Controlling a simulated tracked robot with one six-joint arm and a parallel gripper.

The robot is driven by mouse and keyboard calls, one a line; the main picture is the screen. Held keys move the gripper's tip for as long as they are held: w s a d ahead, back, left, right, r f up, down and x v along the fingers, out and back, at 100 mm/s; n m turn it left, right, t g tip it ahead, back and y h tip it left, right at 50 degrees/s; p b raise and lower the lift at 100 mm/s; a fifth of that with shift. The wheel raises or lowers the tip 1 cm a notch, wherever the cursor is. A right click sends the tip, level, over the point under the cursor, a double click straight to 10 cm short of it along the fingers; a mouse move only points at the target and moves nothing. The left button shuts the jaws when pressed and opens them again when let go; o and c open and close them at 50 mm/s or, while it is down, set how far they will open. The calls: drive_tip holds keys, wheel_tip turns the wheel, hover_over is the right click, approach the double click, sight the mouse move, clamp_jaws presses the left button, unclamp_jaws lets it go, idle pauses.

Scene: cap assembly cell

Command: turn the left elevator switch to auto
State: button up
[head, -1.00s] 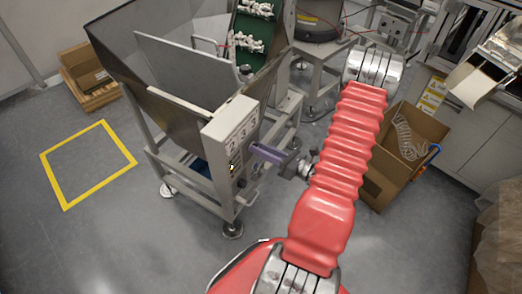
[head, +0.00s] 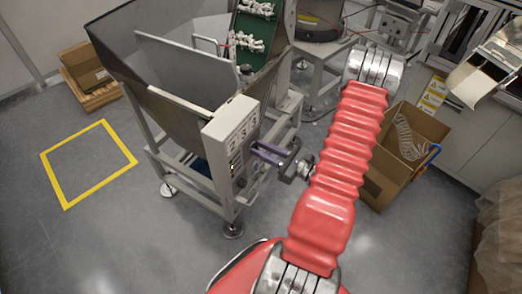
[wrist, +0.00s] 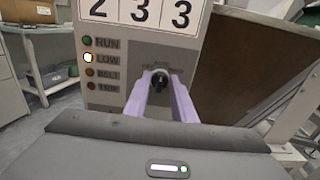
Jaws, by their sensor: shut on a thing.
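In the wrist view the elevator switch is a small black knob (wrist: 160,82) on the grey panel (wrist: 130,54) of a white control box. Small lettering around it is too blurred to read surely. My gripper (wrist: 161,75) has its two lilac fingers on either side of the knob and is shut on it. Which way the knob points is hard to tell. In the head view my gripper (head: 256,151) reaches from the right to the front of the control box (head: 229,122), and its fingers hide the knob.
Beside the knob, the LOW lamp (wrist: 88,58) glows; RUN, BELT and another lamp look dim. A hopper (head: 165,68) stands behind the box on a legged frame. An open carton (head: 412,140) lies right of my arm.

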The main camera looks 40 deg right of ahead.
drive_tip(key=o, duration=1)
drive_tip(key=shift+s, duration=0.1)
drive_tip(key=shift+v, duration=6.85)
drive_tip(key=shift+f, duration=0.1)
